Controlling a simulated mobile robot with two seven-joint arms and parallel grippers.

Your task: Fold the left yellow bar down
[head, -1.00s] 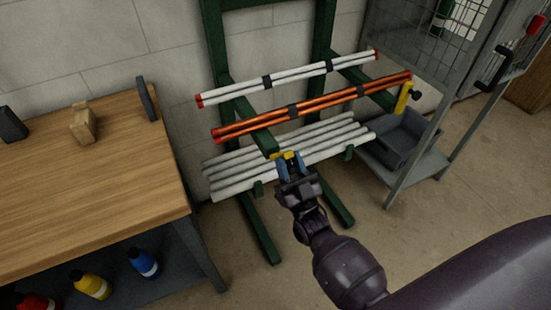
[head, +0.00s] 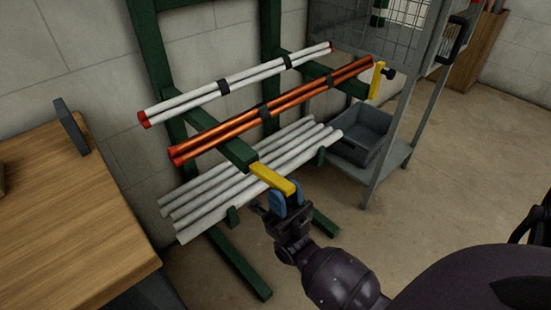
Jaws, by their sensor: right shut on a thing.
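The left yellow bar (head: 272,179) is at the front end of the left green rack arm (head: 235,150). It points outward from the arm, roughly in line with it. My right gripper (head: 288,195) is shut on the bar's outer end, its blue fingers around it. The right yellow bar (head: 377,80) stands upright at the end of the right rack arm, with a black knob beside it. My left gripper is not in view.
Orange pipes (head: 275,108) and white pipes with red ends (head: 240,82) lie across the rack arms. Several grey-white pipes (head: 250,180) lie lower. A wooden bench (head: 70,220) is at left; a wire cage with a grey bin (head: 362,135) is at right.

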